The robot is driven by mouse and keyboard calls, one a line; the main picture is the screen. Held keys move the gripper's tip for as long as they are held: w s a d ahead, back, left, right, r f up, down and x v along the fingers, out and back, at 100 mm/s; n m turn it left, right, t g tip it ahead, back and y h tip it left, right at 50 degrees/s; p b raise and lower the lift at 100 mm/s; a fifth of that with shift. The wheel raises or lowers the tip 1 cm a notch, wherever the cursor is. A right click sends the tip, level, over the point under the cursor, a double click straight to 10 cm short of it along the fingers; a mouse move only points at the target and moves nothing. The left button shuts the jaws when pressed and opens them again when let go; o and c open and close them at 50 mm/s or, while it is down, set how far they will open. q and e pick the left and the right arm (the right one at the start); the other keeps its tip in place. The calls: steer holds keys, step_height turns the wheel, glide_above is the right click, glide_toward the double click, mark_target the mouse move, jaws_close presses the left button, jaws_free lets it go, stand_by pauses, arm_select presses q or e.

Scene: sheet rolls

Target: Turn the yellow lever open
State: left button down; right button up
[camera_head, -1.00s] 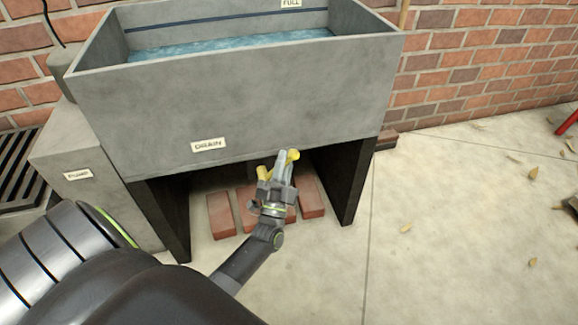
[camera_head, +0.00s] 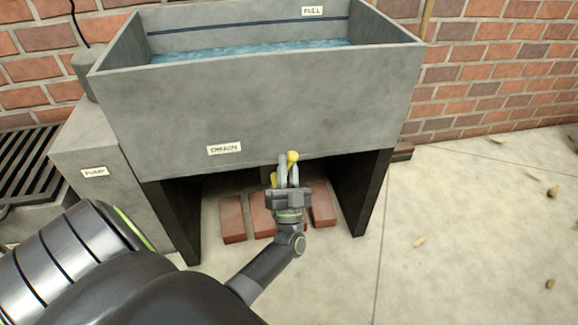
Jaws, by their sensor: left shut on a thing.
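The yellow lever (camera_head: 292,157) sits under the front lower edge of the grey water tank (camera_head: 262,105), to the right of the DRAIN label (camera_head: 224,149). My left gripper (camera_head: 288,168) is at the lever, with its fingers shut on it. The fingers hide much of the lever, and only its rounded yellow end and a bit of yellow on the left of the fingers show. My right gripper is not in view.
Water (camera_head: 250,51) stands in the tank, below the FULL label (camera_head: 313,11). Dark legs (camera_head: 360,190) flank the space underneath, where several bricks (camera_head: 233,218) lie. A PUMP block (camera_head: 88,150) stands at the left. The paved floor (camera_head: 470,220) at the right is clear apart from leaves.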

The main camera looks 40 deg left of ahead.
arm_select(q)
steer(key=c, duration=1.4)
jaws_free()
steer(key=shift+o, duration=0.2)
steer(key=b+v, duration=0.1)
steer(key=v, duration=1.6)
steer(key=shift+f, duration=0.25)
steer(key=shift+s+d, duration=0.1)
steer(key=shift+r, duration=0.1)
